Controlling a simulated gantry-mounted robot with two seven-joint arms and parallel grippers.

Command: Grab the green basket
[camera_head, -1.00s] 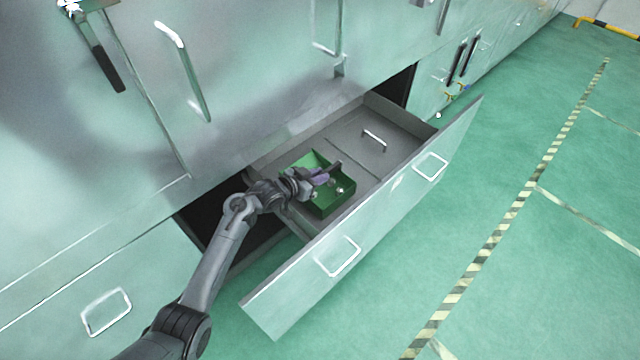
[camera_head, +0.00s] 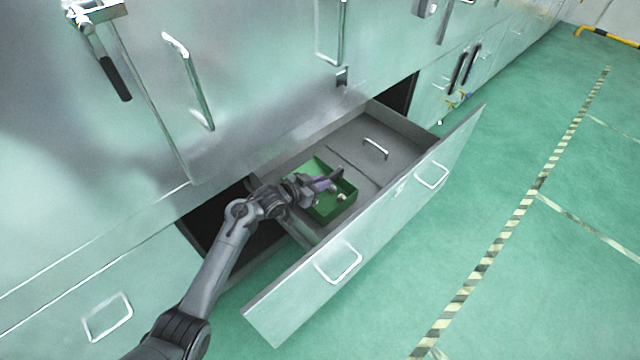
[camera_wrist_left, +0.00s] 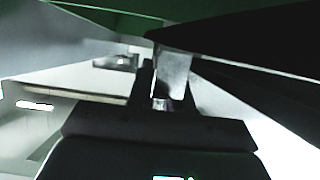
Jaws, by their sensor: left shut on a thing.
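The green basket (camera_head: 341,208) is an open box sitting in the pulled-out drawer, left of its middle, with small light items inside. My left gripper (camera_head: 333,180) reaches in from the left, over the basket's near-left side, with its fingers above the inside. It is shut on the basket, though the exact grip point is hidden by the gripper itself. In the left wrist view, dark gripper parts and a pale metal piece fill the middle, and a strip of green shows at the top left. My right gripper is not in view.
The metal drawer (camera_head: 352,240) stands open from the cabinet wall. Its tall front panel with two handles lies just in front of the basket. The green floor (camera_head: 500,290) beyond is clear.

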